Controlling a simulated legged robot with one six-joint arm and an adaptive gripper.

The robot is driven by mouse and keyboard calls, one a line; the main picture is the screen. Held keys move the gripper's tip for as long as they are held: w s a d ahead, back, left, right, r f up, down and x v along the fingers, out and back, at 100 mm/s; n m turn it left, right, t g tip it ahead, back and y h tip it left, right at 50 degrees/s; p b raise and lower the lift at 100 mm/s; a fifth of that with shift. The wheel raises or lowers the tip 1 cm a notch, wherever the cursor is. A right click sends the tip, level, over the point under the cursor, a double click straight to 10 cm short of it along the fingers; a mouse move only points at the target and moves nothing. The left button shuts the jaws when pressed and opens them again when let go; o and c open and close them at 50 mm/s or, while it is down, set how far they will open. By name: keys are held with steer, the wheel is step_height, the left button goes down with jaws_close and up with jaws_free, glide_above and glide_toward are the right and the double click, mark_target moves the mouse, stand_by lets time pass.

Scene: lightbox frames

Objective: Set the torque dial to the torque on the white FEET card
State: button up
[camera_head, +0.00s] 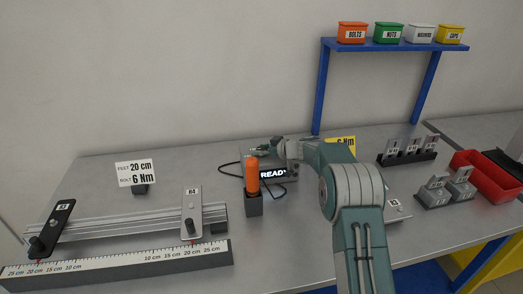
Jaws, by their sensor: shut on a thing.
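The white FEET card (136,172) stands at the left and reads "FEET 20 cm" and "BOLT 6 Nm". The grey controller box (249,160) sits at the back middle, with a lit display (273,174) that reads "READY". My gripper (265,149) is over the top of this box, reaching in from the right. It is shut on the torque dial there. The dial is mostly hidden by the fingers, and its scale and setting cannot be read.
An orange-handled driver (252,175) stands upright in a dark holder, close in front of the box, with a black cable behind. The rail fixture (130,226) and a ruler (120,264) lie at left. A yellow card (346,142) is partly behind my arm.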

steer(key=shift+m+t+h, duration=0.3)
steer(key=shift+m+t, duration=0.1)
steer(key=m+t+h, duration=0.2)
steer(key=m, duration=0.1)
steer(key=shift+t+h, duration=0.3)
steer(key=shift+f+m+t+h, duration=0.1)
steer(key=shift+m+t+h, duration=0.4)
steer(key=shift+m+h, duration=0.3)
steer(key=shift+m+t+h, duration=0.5)
steer(key=shift+m+h, duration=0.8)
steer(key=shift+h, duration=0.1)
steer(key=o, duration=1.2)
steer(key=shift+c, duration=0.2)
